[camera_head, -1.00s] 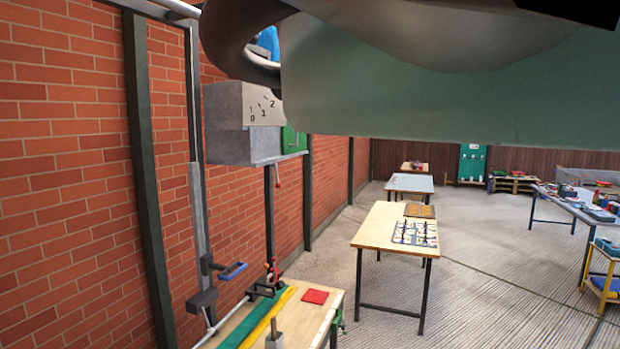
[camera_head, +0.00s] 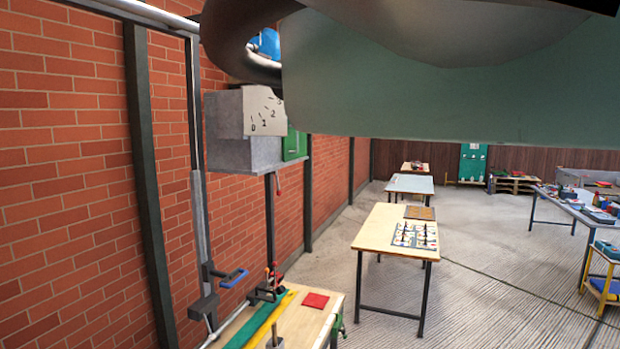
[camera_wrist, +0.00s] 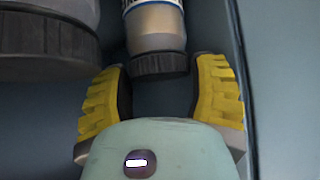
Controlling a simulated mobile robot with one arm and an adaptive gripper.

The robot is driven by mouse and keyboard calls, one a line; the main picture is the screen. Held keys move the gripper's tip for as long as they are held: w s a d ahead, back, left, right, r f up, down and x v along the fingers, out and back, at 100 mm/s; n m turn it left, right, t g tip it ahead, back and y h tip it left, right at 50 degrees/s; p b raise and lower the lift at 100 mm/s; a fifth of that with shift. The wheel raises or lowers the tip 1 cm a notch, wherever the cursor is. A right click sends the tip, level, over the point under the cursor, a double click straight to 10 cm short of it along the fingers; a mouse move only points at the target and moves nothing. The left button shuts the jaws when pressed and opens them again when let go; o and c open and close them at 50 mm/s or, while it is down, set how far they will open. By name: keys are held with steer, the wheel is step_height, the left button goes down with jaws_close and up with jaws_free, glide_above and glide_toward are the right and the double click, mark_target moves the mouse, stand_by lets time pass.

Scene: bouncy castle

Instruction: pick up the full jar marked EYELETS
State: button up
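In the wrist view a jar (camera_wrist: 156,28) with a dark lid (camera_wrist: 159,63), a tan body and a blue-and-white label edge lies just beyond my gripper. The label is cut off at the top, so I cannot read whether it says EYELETS, nor tell how full the jar is. My gripper (camera_wrist: 161,80) is open, its yellow-padded fingers apart on either side of the lid's near end. I see no clear contact with the jar. The head view does not show the jar or my fingers; my arm covers its upper right.
A larger dark-lidded container (camera_wrist: 45,45) stands close to the left finger. A dark edge (camera_wrist: 243,80) runs just right of the right finger. In the head view are a grey wall box (camera_head: 240,125), a near bench (camera_head: 310,325) and a wooden table (camera_head: 375,230).

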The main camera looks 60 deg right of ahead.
steer(key=c, duration=0.8)
steer(key=shift+r, duration=0.15)
